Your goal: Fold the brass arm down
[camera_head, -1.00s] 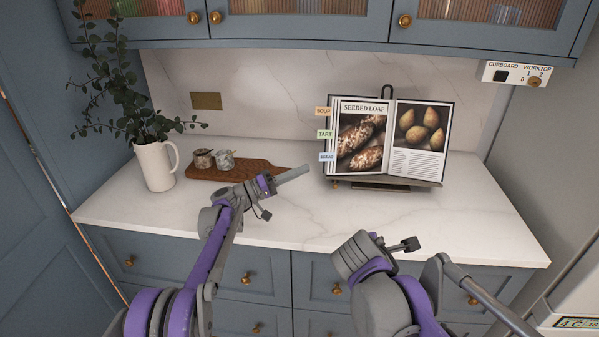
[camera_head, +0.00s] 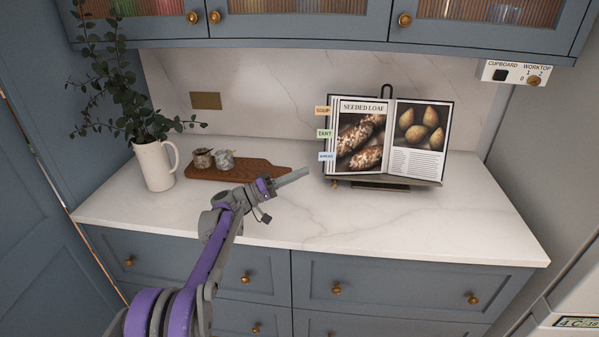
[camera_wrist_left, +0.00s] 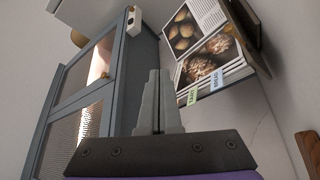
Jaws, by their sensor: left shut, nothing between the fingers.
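A small brass-coloured piece (camera_head: 334,184) shows at the stand's lower left corner. It may be the brass arm, but it is too small to tell its position. My left gripper (camera_head: 306,169) is shut and empty, just left of the book and apart from it in the picture. In the left wrist view its closed fingers (camera_wrist_left: 157,100) point up, with the book (camera_wrist_left: 212,45) beyond them to the right. My right gripper is out of view.
A wooden board (camera_head: 255,172) with two small pots (camera_head: 214,159) lies behind my left gripper. A white jug (camera_head: 155,166) with leafy stems stands at the left. Wall cupboards (camera_head: 300,22) hang above. The worktop's front right (camera_head: 440,220) is clear.

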